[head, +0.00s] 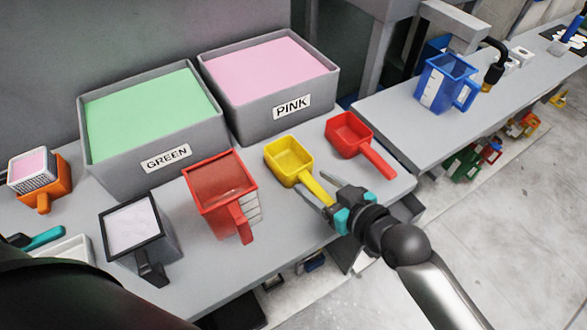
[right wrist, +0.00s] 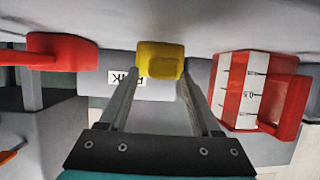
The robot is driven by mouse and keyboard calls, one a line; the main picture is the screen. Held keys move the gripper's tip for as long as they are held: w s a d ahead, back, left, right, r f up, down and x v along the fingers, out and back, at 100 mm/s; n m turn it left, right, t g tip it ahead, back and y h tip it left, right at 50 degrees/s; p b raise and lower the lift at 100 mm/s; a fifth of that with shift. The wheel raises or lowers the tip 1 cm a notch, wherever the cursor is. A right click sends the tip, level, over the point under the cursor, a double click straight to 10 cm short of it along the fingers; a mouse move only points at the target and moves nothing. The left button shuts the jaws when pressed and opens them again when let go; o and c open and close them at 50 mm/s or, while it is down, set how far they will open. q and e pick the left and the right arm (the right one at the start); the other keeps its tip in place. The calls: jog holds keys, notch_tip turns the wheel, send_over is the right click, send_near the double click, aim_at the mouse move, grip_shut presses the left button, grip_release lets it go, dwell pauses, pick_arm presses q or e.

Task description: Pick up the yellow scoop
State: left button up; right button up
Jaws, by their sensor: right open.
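The yellow scoop (head: 289,157) lies on the grey bench in front of the PINK bin, its handle pointing toward my right arm. My right gripper (head: 312,185) is open, with its two fingers on either side of the handle in the head view; I cannot tell whether they touch it. In the right wrist view the scoop's yellow cup (right wrist: 160,60) shows beyond the fingertips, centred between the open fingers (right wrist: 162,86).
A red scoop (head: 350,134) lies right of the yellow one, and a red measuring jug (head: 219,188) stands left. Behind are the PINK bin (head: 250,118) and GREEN bin (head: 140,166). A blue jug (head: 440,85) stands on another bench. A black-rimmed container (head: 150,245) is at front left.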

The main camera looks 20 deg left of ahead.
jog(key=shift+x, duration=1.05)
grip_shut()
